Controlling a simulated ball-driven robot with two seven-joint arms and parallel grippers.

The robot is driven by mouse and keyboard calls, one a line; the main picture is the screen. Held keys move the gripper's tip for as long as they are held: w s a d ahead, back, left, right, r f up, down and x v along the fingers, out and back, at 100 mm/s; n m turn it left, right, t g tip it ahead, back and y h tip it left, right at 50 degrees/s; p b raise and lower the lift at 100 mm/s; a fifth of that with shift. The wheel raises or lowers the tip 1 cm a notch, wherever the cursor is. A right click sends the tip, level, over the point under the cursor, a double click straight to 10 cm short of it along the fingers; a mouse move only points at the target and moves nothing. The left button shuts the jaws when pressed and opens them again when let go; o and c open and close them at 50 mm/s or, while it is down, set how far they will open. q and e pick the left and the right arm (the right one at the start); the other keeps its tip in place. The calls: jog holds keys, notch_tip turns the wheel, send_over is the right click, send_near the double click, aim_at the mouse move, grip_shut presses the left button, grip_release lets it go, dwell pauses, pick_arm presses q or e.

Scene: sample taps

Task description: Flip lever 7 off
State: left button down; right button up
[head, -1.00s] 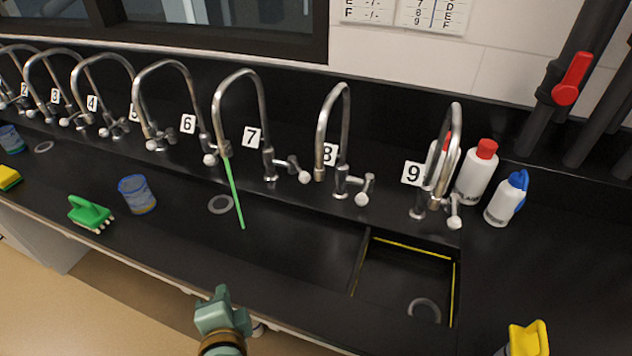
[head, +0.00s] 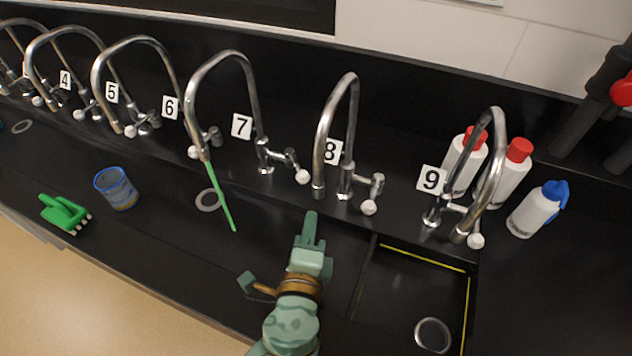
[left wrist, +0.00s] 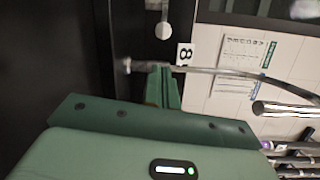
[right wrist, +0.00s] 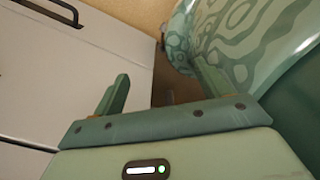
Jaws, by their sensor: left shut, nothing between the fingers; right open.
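Label 7 (head: 242,125) is on the black back wall beside tap 7 (head: 264,160). Its lever (head: 290,167) points right toward me and ends in a white knob (head: 302,177). A green stream (head: 220,195) runs from the spout of this tap into the sink. My left gripper (head: 310,216) is shut and empty, below and in front of the knob, apart from it in the picture. In the left wrist view its fingers (left wrist: 165,86) are together, and a white knob (left wrist: 163,30), probably lever 7's, shows above them. My right gripper (right wrist: 160,88) is open and empty, away from the taps.
Tap 8 (head: 345,185) stands close to the right of my left gripper, with its own white knob (head: 368,207). Tap 9 (head: 432,215) and white bottles (head: 510,178) are farther right.

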pick_arm(q)
send_near(296, 164)
jog(key=w+d, duration=0.1)
jog(key=w+d+f, duration=0.1)
jog(key=w+d, duration=0.3)
jog(key=shift+d+f, duration=0.15)
jog(key=shift+f, duration=0.2)
jog(key=shift+s, duration=0.1)
pick_arm(e)
jog(key=shift+f, duration=0.25)
jog(key=shift+s+r, duration=0.1)
jog(key=shift+r, duration=0.1)
pick_arm(q)
jog(key=shift+s+a+m+h, duration=0.2)
jog(key=shift+a+m+h, duration=0.2)
jog(key=shift+h, duration=0.2)
pick_arm(e)
jog(key=shift+s+a+r, duration=0.15)
jog(key=shift+s+r, duration=0.05)
jog(key=shift+s, duration=0.05)
